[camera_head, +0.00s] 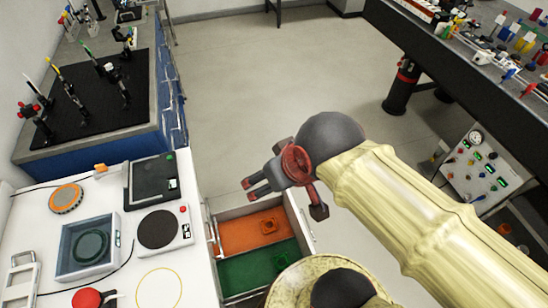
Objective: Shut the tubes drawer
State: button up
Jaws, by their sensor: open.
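The drawer (303,231) is pulled out from the white bench on the left, and its inside shows from above. It holds an orange tray (240,235) at the far side and a green tray (245,271) at the near side. Each has a small raised fitting of its own colour. I cannot read any label that names it the tubes drawer. My gripper (284,201) is open and empty, with dark fingers and a red joint. In the picture it overlaps the drawer's far end; I cannot tell its height or whether it touches. My arm hides part of the near right end.
The white bench top (30,210) carries a balance (160,231), a dark flat device (154,178) and a blue-grey box (88,246). A blue cabinet (100,150) stands behind. A dark optical table (455,60) is at the right. The floor (270,80) between is clear.

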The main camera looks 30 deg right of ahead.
aim_at(247, 272)
jog(key=k+l+u, duration=0.3)
jog(key=k+l, duration=0.4)
jog(key=l, duration=0.3)
jog(key=k+l+u, duration=0.3)
jog(key=k+l, duration=0.5)
jog(key=i+j, duration=0.2)
jog(key=i, duration=0.15)
jog(key=i+j+u, duration=0.15)
jog(key=i, duration=0.2)
